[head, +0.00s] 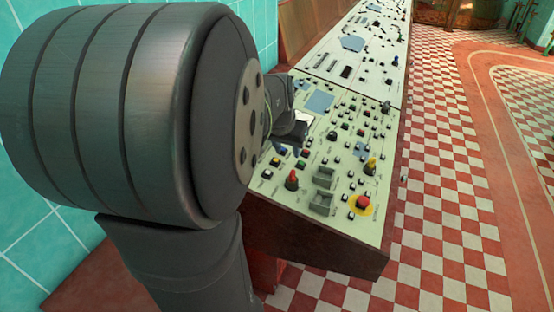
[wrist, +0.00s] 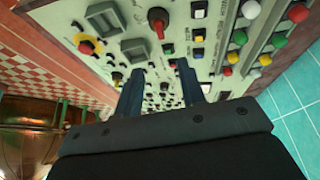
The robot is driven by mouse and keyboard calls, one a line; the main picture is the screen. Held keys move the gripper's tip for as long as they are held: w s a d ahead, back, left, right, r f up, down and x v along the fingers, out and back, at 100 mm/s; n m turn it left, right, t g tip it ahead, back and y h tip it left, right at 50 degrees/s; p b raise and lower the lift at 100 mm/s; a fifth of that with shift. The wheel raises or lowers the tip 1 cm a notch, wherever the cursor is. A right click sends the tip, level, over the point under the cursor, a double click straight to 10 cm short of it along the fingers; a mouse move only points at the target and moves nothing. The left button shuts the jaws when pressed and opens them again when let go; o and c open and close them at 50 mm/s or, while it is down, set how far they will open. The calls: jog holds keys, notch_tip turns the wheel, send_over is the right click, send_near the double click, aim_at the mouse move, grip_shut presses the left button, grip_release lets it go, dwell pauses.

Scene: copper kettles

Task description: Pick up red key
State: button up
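A red key-like knob (wrist: 158,22) stands up from the control panel near the top middle of the wrist view. It also shows in the head view (head: 291,180), at the near left part of the panel. My gripper (wrist: 160,68) is open, with its two dark fingers apart and nothing held between them. The red knob lies beyond the fingertips in the wrist view, apart from them. In the head view my gripper (head: 298,138) is over the left side of the panel, partly hidden by my arm.
The pale control panel (head: 330,180) carries many buttons, switches and knobs. A red button on a yellow ring (head: 362,202) sits at its near right corner, beside grey boxes (head: 323,188). Teal tiled wall (head: 262,30) borders the left; checkered floor (head: 440,200) is open at right.

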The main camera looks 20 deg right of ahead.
aim_at(292, 171)
jog(key=x, duration=1.4)
jog(key=shift+w+d+f, duration=0.1)
jog(key=shift+w+f, duration=0.1)
jog(key=shift+f, duration=0.1)
jog(key=shift+c, duration=0.3)
grip_shut()
